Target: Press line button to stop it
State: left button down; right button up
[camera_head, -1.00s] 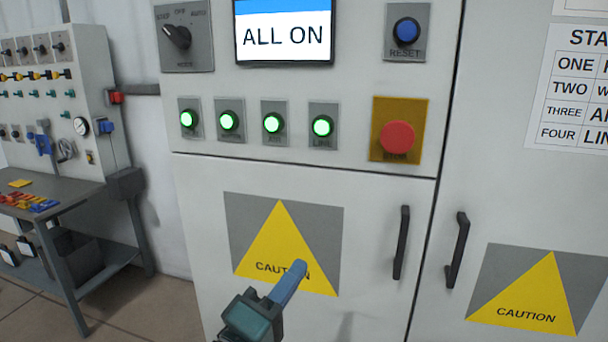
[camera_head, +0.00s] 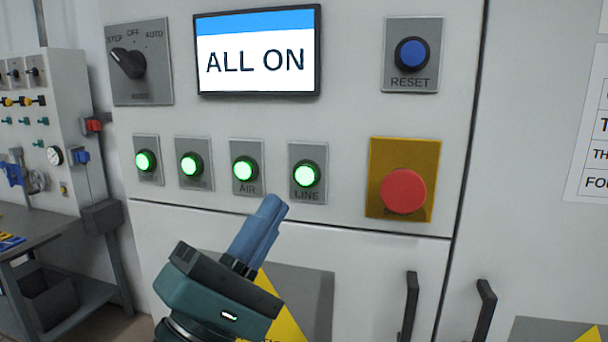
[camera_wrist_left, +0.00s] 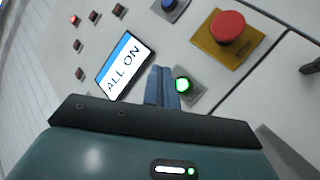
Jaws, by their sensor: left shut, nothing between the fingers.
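The LINE button (camera_head: 306,174) is lit green on a grey plate, at the right end of a row of lit green buttons on the white cabinet. My left gripper (camera_head: 272,207) is shut and empty, its blue fingers together, below and left of the LINE button in the head view. In the left wrist view the fingertips (camera_wrist_left: 162,72) show beside a lit green button (camera_wrist_left: 182,85). I cannot tell the exact gap to the panel. The screen (camera_head: 258,52) above reads ALL ON. My right gripper is not in view.
A red mushroom button (camera_head: 403,191) on a yellow plate is right of LINE. The AIR button (camera_head: 245,169) is close on the left. A blue RESET button (camera_head: 411,54) and a mode switch (camera_head: 129,64) are higher. A black door handle (camera_head: 410,306) sticks out below.

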aim_at(306, 175)
pick_arm(q)
jog(key=shift+w+d+b, duration=0.2)
jog(key=shift+w+d, duration=0.25)
jog(key=shift+w, duration=0.95)
jog(key=shift+w+d+b, duration=0.2)
jog(key=shift+w+d, duration=0.3)
jog(key=shift+w, duration=0.95)
jog(key=shift+w+d+b, duration=0.2)
jog(key=shift+w+d, duration=0.25)
jog(key=shift+w, duration=0.95)
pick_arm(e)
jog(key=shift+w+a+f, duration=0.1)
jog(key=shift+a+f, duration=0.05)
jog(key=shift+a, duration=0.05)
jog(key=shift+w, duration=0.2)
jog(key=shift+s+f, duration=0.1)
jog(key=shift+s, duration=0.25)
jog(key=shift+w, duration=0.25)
pick_arm(q)
jog(key=shift+w+d, duration=0.1)
jog(key=shift+w, duration=0.3)
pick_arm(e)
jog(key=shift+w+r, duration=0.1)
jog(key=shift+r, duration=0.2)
